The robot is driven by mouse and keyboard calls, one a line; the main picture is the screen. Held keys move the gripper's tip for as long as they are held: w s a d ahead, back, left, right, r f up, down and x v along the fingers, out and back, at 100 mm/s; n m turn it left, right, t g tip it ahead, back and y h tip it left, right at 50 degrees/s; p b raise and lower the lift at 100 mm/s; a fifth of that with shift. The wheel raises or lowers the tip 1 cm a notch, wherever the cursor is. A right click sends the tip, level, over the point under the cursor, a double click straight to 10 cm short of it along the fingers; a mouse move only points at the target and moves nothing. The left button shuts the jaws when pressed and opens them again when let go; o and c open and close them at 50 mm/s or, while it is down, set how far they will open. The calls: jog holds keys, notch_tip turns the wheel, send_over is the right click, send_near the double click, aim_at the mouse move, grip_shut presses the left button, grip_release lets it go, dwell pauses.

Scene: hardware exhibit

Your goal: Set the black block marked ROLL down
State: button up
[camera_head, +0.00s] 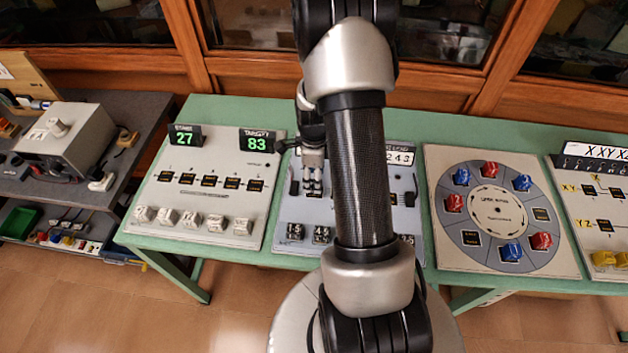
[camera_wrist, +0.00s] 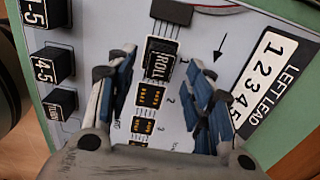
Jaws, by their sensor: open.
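The black block marked ROLL (camera_wrist: 160,62) stands at the top of a column of dark, gold-lettered slots on the grey panel (camera_wrist: 95,18) in the wrist view. Its label faces the camera. My gripper (camera_wrist: 163,70) is open, with one blue-padded finger on each side of the block and a visible gap at both sides. In the head view my gripper (camera_head: 312,186) is over the middle panel, partly beside my arm, and I cannot make out the block there.
Black blocks (camera_wrist: 54,65) marked 1-5, 4-5 and another stand left of the slots. A LEFT LEAD strip (camera_wrist: 268,75) is on the right. In the head view, other panels, including a round dial board (camera_head: 495,205), share the green table (camera_head: 270,110). My arm hides part of the middle panel.

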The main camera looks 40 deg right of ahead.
jog(key=s+a+r+n+t+p, duration=0.1)
jog(key=a+r+n, duration=0.5)
jog(key=r, duration=0.6)
jog(key=s+a+r+n+t+p, duration=0.1)
jog(key=a+r+n, duration=0.5)
jog(key=r, duration=0.6)
jog(key=s+a+r+n+t, duration=0.2)
jog(key=s+a+r+n, duration=0.6)
jog(key=n, duration=0.8)
jog(key=s+a, duration=0.3)
jog(key=s, duration=0.1)
jog(key=shift+s+a+r+t, duration=0.25)
jog(key=shift+s+a+t, duration=0.05)
jog(key=shift+s, duration=0.1)
